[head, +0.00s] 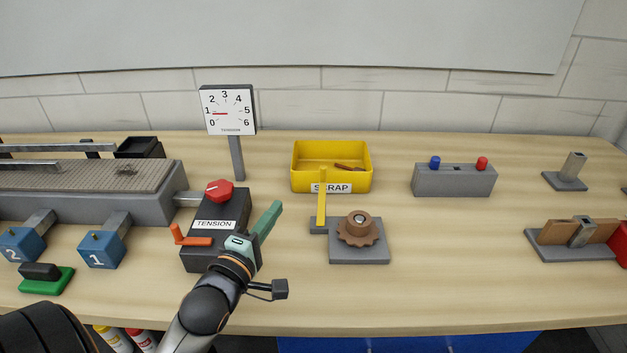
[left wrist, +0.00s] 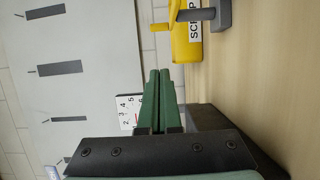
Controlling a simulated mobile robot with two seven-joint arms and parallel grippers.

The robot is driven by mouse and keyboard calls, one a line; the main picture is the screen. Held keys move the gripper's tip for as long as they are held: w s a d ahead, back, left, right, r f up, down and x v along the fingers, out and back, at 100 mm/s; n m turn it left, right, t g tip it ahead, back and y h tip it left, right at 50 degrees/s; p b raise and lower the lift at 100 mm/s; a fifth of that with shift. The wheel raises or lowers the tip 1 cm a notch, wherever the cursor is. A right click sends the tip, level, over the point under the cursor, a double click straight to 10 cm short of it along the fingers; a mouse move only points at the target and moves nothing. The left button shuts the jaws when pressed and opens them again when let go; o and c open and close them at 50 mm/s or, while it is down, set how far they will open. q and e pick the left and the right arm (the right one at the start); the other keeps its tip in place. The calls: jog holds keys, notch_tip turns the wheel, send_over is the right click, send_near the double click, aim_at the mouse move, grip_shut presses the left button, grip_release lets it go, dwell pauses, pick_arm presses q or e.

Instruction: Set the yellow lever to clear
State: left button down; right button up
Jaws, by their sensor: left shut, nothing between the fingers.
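The yellow lever (head: 321,198) stands nearly upright on a small grey base, beside a brown toothed wheel (head: 359,229) on a grey block. I see no readable position label on it. My left gripper (head: 276,206) is to the left of the lever, above the right side of the black TENSION box, apart from the lever. Its green fingers are shut with nothing between them, and they also show together in the left wrist view (left wrist: 158,72). My right gripper is not in view.
A yellow SCRAP bin (head: 306,180) stands behind the lever. The TENSION box (head: 200,258) has a red knob (head: 218,190) and an orange handle (head: 190,237). A tension dial (head: 229,110) stands behind. A grey block with blue and red buttons (head: 454,180) is at the right.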

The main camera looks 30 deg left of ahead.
pick_arm(q)
send_near(322, 173)
jog(key=w+a, duration=0.3)
jog(key=a, duration=0.2)
jog(key=shift+w+d+f+p, duration=0.1)
jog(key=shift+w+d, duration=0.25)
jog(key=shift+w, duration=0.25)
jog(key=shift+w+d+p, duration=0.15)
jog(key=shift+w+d, duration=0.25)
jog(key=shift+w, duration=0.15)
jog(key=shift+w+d+f+p, duration=0.1)
jog(key=shift+w+d, duration=0.25)
jog(key=shift+w, duration=0.25)
jog(key=shift+w+d+r+m+h+p, duration=0.2)
jog(key=shift+w+m+h+p, duration=0.1)
jog(key=shift+h+p, duration=0.25)
jog(key=shift+w+d+r+m+h+p, duration=0.15)
jog(key=shift+m+h+p, duration=0.2)
jog(key=shift+p, duration=0.35)
jog(key=shift+f, duration=0.15)
jog(key=shift+w+d+f, duration=0.1)
jog(key=shift+d, duration=0.1)
